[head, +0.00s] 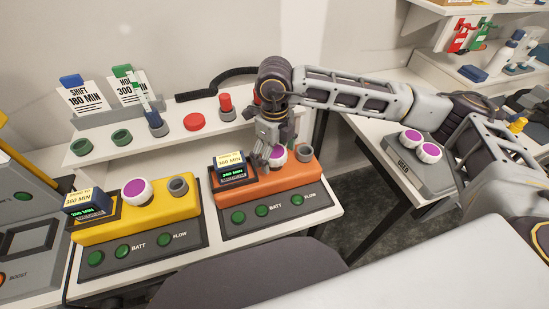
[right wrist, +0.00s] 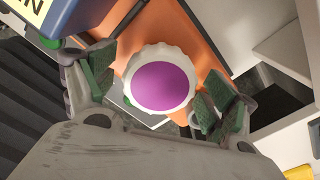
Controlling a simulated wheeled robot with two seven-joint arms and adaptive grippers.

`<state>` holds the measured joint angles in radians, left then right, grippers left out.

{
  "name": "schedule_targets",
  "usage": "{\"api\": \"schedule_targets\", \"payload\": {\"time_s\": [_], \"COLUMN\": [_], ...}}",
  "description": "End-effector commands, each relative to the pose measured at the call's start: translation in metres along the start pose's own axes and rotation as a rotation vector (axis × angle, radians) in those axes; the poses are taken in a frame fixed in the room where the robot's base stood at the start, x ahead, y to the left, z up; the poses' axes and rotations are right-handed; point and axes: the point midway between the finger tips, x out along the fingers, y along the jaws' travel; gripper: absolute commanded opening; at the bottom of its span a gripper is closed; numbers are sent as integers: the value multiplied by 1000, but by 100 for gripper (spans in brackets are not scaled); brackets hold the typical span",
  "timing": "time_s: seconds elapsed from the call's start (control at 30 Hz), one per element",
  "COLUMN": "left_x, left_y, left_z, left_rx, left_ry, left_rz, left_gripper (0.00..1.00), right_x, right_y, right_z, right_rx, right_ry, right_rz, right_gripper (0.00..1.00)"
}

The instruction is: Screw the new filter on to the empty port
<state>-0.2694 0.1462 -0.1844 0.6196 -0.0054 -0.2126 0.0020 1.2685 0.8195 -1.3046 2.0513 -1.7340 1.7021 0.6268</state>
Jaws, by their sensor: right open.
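A white filter with a purple top (head: 277,156) sits on the orange unit (head: 285,177). In the right wrist view the filter (right wrist: 160,84) lies between my right gripper's (right wrist: 156,95) two green-padded fingers, with gaps at both sides. In the head view my right gripper (head: 267,152) is over the filter and partly hides it; how firmly the filter is seated cannot be told. A grey port (head: 304,153) beside it on the orange unit looks empty. The yellow unit (head: 110,225) bears another purple-topped filter (head: 137,191) and an empty-looking grey port (head: 178,186). My left gripper is not in view.
Two purple-topped filters (head: 428,152) stand on a grey tray marked USED (head: 398,170) at the right. Display blocks (head: 232,168) stand at the left of each unit. A shelf (head: 160,143) behind holds caps and cards. A dark gap separates the benches.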

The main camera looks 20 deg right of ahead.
Motion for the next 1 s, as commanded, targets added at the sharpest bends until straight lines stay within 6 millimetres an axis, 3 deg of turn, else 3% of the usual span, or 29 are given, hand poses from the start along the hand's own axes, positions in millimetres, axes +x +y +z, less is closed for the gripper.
{"api": "schedule_targets", "payload": {"time_s": [0.27, 0.37, 0.7, 1.0], "left_x": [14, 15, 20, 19], "left_y": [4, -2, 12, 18], "left_z": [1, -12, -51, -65], "left_rx": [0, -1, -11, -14], "left_ry": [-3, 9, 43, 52], "left_rz": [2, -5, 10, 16], "left_gripper": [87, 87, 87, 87], "right_x": [2, 2, 2, 0], "right_y": [0, 0, 0, 0], "right_z": [0, 0, 0, 0], "right_rx": [-158, -216, -411, -493], "right_ry": [-1, -1, -1, 0], "right_rz": [1, 0, 0, 0], "right_gripper": [86, 86, 86, 86]}}
